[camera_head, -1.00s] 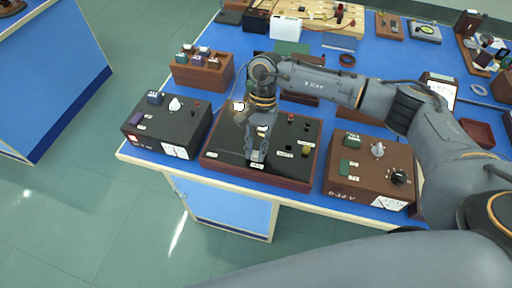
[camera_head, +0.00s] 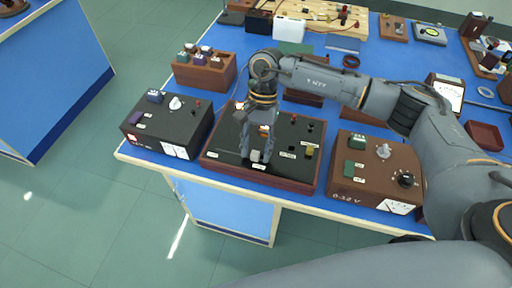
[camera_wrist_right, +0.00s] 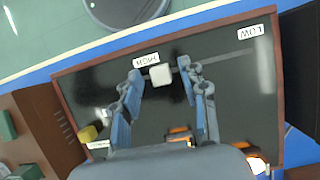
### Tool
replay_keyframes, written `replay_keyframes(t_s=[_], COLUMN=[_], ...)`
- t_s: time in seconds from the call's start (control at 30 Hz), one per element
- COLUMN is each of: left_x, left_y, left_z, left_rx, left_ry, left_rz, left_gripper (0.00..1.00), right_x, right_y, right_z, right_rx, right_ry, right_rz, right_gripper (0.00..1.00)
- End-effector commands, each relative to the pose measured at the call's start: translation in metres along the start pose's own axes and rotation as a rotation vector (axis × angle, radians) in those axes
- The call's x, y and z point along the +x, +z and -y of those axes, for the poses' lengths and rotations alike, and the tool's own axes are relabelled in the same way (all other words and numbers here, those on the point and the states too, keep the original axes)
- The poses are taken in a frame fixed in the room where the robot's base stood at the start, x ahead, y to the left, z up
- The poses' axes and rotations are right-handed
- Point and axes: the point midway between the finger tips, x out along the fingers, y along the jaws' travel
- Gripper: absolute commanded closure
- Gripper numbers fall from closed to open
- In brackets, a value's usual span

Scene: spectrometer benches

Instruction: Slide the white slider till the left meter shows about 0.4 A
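The white slider (camera_wrist_right: 160,75) sits on a narrow track of the black board (camera_wrist_right: 90,85), next to the HIGH label (camera_wrist_right: 146,59). The LOW label (camera_wrist_right: 250,32) is toward the other end. The slider also shows in the head view (camera_head: 256,156). My right gripper (camera_wrist_right: 160,76) is open, one finger on each side of the slider, with a visible gap on both sides. The left meter (camera_head: 175,150) is on the front of the black box at the left; its reading is too small to tell. My left gripper is not in view.
A brown 0-12 V box (camera_head: 345,185) with a dial stands to the right of the board. A wooden block with small parts (camera_head: 205,80) is behind the black box. Blue bench top shows between the boxes, and its front edge is close.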

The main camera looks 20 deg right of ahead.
Motion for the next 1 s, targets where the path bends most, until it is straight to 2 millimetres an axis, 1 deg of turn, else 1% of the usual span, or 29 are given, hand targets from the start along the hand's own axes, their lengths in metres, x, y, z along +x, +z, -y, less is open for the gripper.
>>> replay_keyframes(t_s=[0.17, 0.27, 0.37, 0.6, 0.7, 0.83, 1.0], left_x=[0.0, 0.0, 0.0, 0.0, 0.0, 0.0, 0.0], left_y=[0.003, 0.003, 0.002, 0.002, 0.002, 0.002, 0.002], left_z=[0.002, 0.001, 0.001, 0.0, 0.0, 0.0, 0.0], left_rx=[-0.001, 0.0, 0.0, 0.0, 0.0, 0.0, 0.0], left_ry=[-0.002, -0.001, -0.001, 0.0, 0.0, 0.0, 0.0], left_rz=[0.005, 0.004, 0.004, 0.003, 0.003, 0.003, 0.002], left_gripper=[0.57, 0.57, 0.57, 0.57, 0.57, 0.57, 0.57], right_x=[-0.002, -0.01, -0.026, -0.078, -0.096, -0.112, -0.12], right_y=[0.0, -0.001, -0.001, -0.001, -0.001, 0.0, 0.0], right_z=[0.0, 0.0, 0.001, 0.001, 0.001, 0.001, 0.0], right_rx=[0.0, 0.001, 0.001, 0.001, 0.0, 0.0, -0.001], right_ry=[-0.001, -0.001, -0.004, -0.003, -0.002, -0.002, 0.001], right_rz=[0.0, -0.002, -0.002, -0.003, -0.002, 0.0, 0.0], right_gripper=[0.57, 0.57, 0.57, 0.57, 0.57, 0.57, 0.57])
